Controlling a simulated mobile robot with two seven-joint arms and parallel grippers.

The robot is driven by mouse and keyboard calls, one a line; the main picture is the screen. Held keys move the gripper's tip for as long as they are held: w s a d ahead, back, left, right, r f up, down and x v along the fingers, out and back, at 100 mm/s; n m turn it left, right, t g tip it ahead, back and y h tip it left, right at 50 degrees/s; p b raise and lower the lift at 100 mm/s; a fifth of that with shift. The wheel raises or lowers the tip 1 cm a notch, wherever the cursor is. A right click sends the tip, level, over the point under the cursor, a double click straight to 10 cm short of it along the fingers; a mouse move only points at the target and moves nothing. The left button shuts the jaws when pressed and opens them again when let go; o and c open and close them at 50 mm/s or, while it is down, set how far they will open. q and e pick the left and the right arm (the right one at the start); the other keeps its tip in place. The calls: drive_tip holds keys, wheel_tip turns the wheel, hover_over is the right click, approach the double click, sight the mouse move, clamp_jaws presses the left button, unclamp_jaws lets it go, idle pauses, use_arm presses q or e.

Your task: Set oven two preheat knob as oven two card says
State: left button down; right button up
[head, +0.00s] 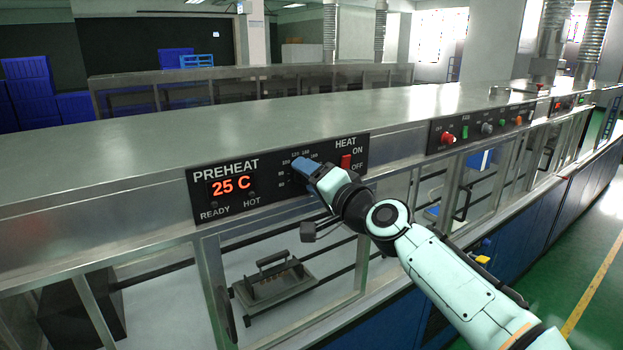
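The black preheat panel (279,195) is on the machine's front, with a lit orange display (231,186) reading 25 C. READY and HOT labels sit below the display. A dial scale with small numbers surrounds the knob's place. My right gripper (308,168) is at this dial and covers most of it. A blue-grey piece shows at its tip; I cannot tell whether it is the knob or a finger. The knob's setting and the finger gap are hidden. I cannot make out an oven two card. My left gripper is not in view.
A red heat switch (346,161) with ON and OFF labels is just right of my gripper. A second black panel (481,129) with buttons is further right. A handled metal tray (273,286) lies behind the clear front below. The steel top (250,120) is mostly bare.

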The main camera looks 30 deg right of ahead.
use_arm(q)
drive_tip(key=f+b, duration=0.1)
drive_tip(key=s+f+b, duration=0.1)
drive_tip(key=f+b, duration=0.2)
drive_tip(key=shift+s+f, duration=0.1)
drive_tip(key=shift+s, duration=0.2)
use_arm(e)
drive_tip(key=s+d, duration=0.1)
drive_tip(key=s, duration=1.2)
drive_tip(key=shift+s, duration=0.2)
